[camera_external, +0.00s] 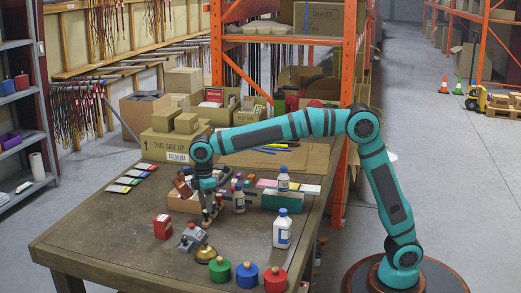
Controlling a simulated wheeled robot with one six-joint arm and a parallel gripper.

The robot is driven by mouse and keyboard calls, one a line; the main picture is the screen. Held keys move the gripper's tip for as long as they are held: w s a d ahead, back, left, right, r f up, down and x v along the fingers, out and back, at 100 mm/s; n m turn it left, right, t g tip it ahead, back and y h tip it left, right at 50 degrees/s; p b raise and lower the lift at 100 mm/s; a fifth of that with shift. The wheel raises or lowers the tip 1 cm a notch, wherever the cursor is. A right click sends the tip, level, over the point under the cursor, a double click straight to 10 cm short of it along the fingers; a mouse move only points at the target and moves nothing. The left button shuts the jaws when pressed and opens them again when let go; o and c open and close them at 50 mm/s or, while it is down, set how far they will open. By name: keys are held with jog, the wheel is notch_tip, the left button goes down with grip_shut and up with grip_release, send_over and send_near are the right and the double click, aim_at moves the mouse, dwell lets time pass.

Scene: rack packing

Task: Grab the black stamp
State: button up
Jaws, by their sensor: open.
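My gripper (212,214) points down over the middle of the wooden table, open, with its fingertips close to the tabletop. I cannot clearly make out the black stamp. Small dark and brown shapes lie at and behind the fingertips, and the arm's wrist hides part of that spot. A grey device (190,237) with a red part and a brass-coloured dome (205,253) sit just in front of the gripper.
A red box (162,228) stands to the left. Green (219,270), blue (247,276) and red (275,279) round containers line the front edge. A larger white bottle (282,230) and a green bin (283,202) are right. The table's left front (100,240) is clear.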

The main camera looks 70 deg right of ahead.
aim_at(206, 213)
jog(key=shift+f, duration=2.55)
jog(key=c, duration=1.1)
jog(key=shift+o, duration=0.2)
jog(key=shift+r, duration=0.1)
